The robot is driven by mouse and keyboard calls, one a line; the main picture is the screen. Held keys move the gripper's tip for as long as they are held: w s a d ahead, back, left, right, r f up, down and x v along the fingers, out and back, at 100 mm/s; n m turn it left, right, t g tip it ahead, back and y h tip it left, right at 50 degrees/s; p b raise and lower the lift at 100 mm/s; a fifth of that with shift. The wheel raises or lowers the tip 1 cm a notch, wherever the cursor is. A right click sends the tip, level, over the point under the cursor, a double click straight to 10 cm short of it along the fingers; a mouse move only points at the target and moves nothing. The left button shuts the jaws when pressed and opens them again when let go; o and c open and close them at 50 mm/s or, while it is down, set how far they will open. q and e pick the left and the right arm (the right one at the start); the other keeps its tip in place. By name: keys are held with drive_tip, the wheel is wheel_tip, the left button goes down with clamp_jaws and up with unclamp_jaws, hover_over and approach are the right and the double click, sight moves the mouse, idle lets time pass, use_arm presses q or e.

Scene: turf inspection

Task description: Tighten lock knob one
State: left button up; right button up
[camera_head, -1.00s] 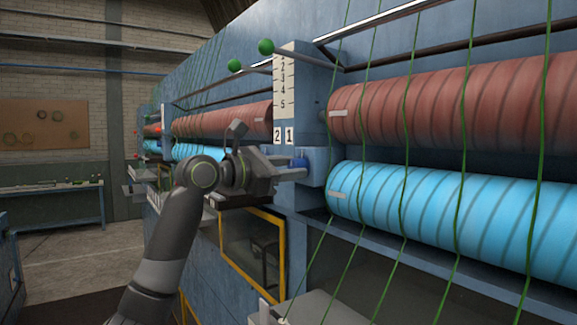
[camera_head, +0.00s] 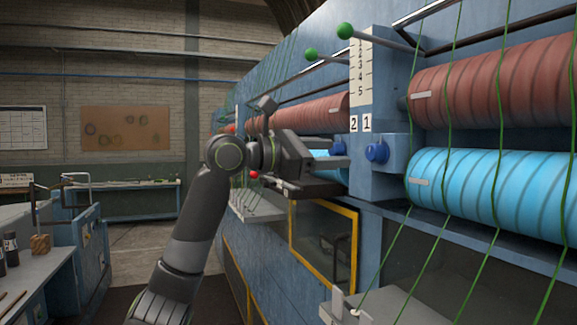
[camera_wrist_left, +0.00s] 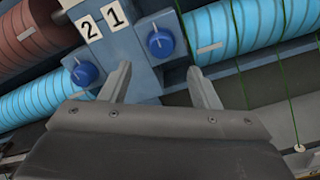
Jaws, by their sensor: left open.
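Lock knob one is the blue knob (camera_head: 377,152) on the blue post, under the number 1 label (camera_head: 367,124). It also shows in the left wrist view (camera_wrist_left: 160,42), just beyond the fingertips and roughly between their lines. A second blue knob (camera_wrist_left: 84,72) sits under the number 2 label (camera_wrist_left: 89,28), left of the fingers. My left gripper (camera_head: 341,156) is open and empty, left of knob one and apart from it in the head view. Its two fingers also show in the wrist view (camera_wrist_left: 159,74). My right gripper is out of sight.
Red rollers (camera_head: 480,80) and light blue rollers (camera_head: 490,192) flank the post, with green strands hanging over them. Green-tipped levers (camera_head: 345,31) stick out above. A yellow-framed window (camera_head: 325,243) is below. A workbench (camera_head: 40,265) stands at left; floor between is clear.

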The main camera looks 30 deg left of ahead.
use_arm(q)
drive_tip(key=b+v, duration=0.3)
drive_tip(key=v, duration=0.5)
drive_tip(key=shift+a, duration=0.15)
